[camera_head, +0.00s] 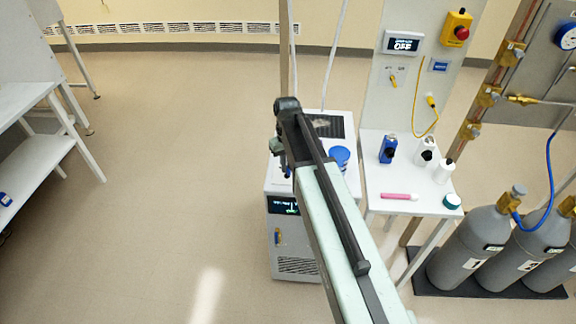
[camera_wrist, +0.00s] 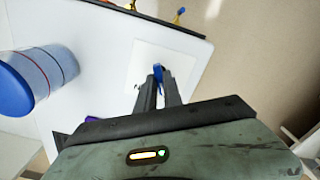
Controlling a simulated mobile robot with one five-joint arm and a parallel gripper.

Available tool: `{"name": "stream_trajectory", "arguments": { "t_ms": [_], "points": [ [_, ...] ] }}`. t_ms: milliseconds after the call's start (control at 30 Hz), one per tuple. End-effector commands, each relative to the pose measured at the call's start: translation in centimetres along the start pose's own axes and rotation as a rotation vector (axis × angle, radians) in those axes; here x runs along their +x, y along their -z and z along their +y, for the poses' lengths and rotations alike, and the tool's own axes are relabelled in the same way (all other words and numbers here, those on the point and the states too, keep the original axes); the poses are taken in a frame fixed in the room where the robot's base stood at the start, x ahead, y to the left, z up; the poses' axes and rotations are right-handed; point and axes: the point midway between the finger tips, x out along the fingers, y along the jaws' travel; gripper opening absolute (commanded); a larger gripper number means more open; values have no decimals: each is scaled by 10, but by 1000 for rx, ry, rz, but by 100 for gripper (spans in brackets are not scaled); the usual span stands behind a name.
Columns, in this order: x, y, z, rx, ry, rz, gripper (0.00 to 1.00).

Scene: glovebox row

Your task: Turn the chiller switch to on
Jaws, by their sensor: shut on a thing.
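The chiller (camera_head: 295,241) is a white box on the floor with a small dark display (camera_head: 284,206) on its front. My gripper (camera_head: 286,168) is at its upper left edge, partly hidden behind my arm. In the wrist view, my gripper (camera_wrist: 158,84) is shut on a small blue lever (camera_wrist: 161,73), which I take to be the chiller switch. It stands in front of a pale square plate (camera_wrist: 150,62) on a white surface. The fingers hide part of the lever, and I cannot tell its on or off position.
A blue-lidded container (camera_head: 340,157) sits on the chiller and shows large at left in the wrist view (camera_wrist: 30,80). A white table (camera_head: 415,207) with bottles stands to the right, beside grey gas cylinders (camera_head: 470,245). Open floor (camera_head: 170,180) lies to the left.

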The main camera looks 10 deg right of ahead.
Motion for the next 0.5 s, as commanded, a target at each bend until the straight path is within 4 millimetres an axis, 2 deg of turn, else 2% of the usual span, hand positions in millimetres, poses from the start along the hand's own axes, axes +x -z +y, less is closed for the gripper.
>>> {"name": "stream_trajectory", "arguments": {
  "t_ms": [267, 500],
  "points": [
    [0, 0, -1, 83, -5, -2, 0],
    [0, 0, 0, 245, -5, -2, 0]
  ]
}}
